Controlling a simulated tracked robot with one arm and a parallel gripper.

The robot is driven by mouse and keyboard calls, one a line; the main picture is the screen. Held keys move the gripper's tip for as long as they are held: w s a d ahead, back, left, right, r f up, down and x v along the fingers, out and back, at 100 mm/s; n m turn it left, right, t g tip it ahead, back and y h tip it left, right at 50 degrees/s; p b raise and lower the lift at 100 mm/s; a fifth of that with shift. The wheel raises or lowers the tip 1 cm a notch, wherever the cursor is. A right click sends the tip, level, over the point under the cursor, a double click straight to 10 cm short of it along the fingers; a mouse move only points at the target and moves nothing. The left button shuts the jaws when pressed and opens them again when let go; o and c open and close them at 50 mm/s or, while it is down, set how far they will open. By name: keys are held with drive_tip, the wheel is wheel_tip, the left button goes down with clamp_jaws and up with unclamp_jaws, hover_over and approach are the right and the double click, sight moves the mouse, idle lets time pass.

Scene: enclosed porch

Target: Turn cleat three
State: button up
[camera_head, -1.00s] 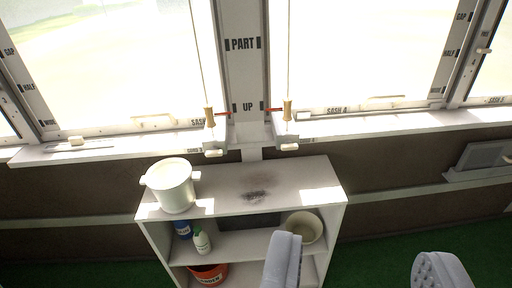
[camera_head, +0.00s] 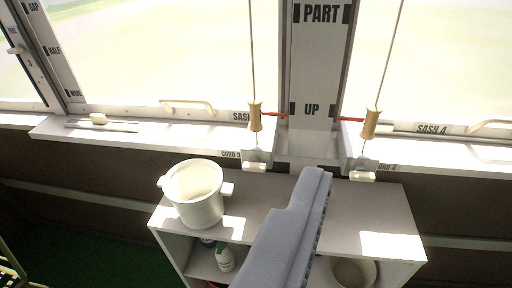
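The cleat by the CORD 3 label, a small white-handled fitting (camera_head: 255,165), sits on a bracket at the sill, left of the middle post. A cord with a wooden toggle (camera_head: 256,117) hangs above it. The matching cleat by the CORD 4 label (camera_head: 362,175) is right of the post, under its own toggle (camera_head: 371,123). My gripper (camera_head: 314,183) shows as one long grey finger rising from the bottom, its tip between and just below the two cleats in the picture. It does not appear to touch either. The other finger cannot be made out.
A white shelf unit (camera_head: 385,205) stands under the sill. A white bucket (camera_head: 194,196) sits on its top left; a bottle (camera_head: 225,258) and a bowl (camera_head: 352,272) are inside. Red pointers (camera_head: 274,115) flank the post marked PART and UP (camera_head: 312,70).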

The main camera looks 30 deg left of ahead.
drive_tip(key=w+a+f+y+p, duration=0.1)
drive_tip(key=w+a+f+p, duration=0.2)
drive_tip(key=w+a+f, duration=0.35)
drive_tip(key=n+t+y+p, duration=0.1)
drive_tip(key=n+y+p, duration=0.15)
drive_tip(key=p, duration=0.45)
approach(253, 170)
drive_tip(key=shift+y, duration=0.35)
drive_tip(key=shift+f+b+x, duration=0.15)
drive_tip(key=shift+b+x, duration=0.3)
drive_tip(key=shift+x, duration=1.4)
drive_tip(key=shift+f+b+x, duration=0.15)
drive_tip(key=shift+b+x, duration=0.3)
drive_tip(key=shift+x, duration=1.35)
drive_tip(key=shift+w+a+r, duration=0.1)
drive_tip(key=shift+w+r, duration=0.05)
drive_tip(key=shift+w, duration=0.85)
